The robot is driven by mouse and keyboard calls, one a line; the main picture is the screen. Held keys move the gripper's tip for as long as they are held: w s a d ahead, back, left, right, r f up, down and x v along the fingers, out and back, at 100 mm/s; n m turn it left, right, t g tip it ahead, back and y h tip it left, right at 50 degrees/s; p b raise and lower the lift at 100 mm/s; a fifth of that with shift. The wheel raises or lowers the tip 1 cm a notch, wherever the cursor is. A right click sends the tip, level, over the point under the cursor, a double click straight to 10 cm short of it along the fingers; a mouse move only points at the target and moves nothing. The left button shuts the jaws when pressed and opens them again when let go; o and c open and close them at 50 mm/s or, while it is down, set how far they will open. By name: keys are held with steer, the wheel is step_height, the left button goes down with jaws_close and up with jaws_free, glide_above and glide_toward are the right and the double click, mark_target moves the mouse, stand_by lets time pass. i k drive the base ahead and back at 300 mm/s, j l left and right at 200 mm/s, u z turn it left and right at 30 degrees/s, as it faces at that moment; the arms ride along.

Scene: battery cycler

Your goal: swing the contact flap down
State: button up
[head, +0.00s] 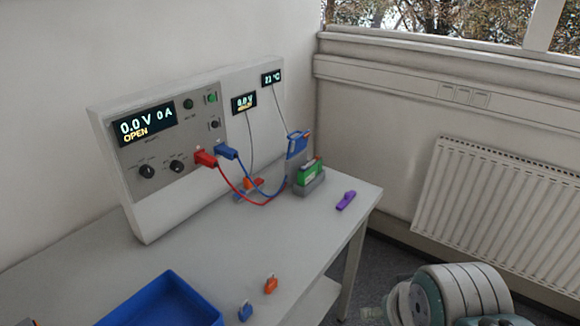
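A green block, battery-like (311,170), stands in a grey holder (309,187) near the table's far right corner. I cannot tell whether this blue part is the contact flap, and no other part is clearly a flap. Red and blue leads run from the red plug (205,158) and blue plug (227,152) towards the holder; their far ends are hidden. My gripper cannot be made out; rounded arm parts of mine show at bottom right.
The cycler (138,195) stands on the grey table and reads 0.0 V, 0 A, OPEN. A purple piece (346,200) lies right of the holder. Small orange (270,285) and blue (245,311) clips lie near the blue tray (205,299). The middle of the table is clear.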

mark_target(296, 145)
steer(key=u, duration=0.9)
steer(key=i+l+u, duration=0.1)
steer(key=l, duration=0.25)
steer(key=i+l+u, duration=0.25)
steer(key=l, duration=0.4)
steer(key=i+l+u, duration=0.1)
steer(key=l, duration=0.3)
